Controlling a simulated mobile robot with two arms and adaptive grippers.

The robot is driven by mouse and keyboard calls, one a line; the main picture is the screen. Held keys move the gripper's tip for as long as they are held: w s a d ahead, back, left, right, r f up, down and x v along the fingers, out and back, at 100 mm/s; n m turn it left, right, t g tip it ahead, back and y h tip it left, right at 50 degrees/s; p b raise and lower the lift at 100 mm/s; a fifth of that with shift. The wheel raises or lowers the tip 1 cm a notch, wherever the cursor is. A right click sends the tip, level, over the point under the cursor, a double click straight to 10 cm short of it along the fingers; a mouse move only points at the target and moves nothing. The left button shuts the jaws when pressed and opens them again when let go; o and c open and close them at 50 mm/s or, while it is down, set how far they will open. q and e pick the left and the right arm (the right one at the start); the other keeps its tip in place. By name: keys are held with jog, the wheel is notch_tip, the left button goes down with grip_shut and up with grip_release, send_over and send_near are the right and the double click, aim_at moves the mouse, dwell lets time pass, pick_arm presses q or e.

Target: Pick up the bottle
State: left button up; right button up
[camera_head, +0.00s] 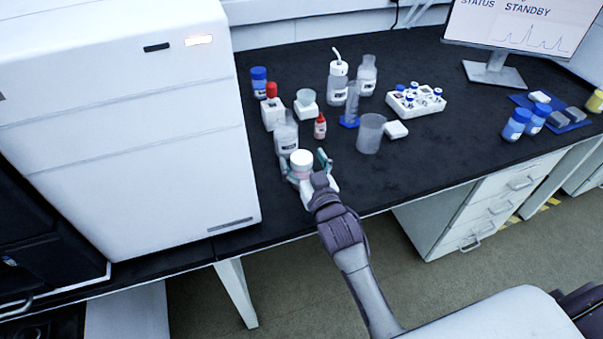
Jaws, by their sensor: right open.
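The task does not say which bottle, and several stand on the black bench. A small white-capped bottle or jar (301,159) is near the bench's front edge. My right gripper (303,163) is open around it, with one finger on each side; I cannot tell whether they touch it. Its lower part is hidden by the gripper. A clear labelled bottle (287,138) stands just behind it. A white-topped wash bottle (338,85) and another clear bottle (367,76) stand farther back. My left gripper is not in view.
A red dropper bottle (320,127), a beaker (369,134) and a white vial rack (416,101) stand nearby. A large white instrument (130,130) borders the left side. Blue-capped bottles (517,124) and a monitor (515,25) are at right. The bench's right front is clear.

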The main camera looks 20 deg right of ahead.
jog(key=shift+w, duration=0.6)
grip_shut()
jog(key=shift+r, duration=0.1)
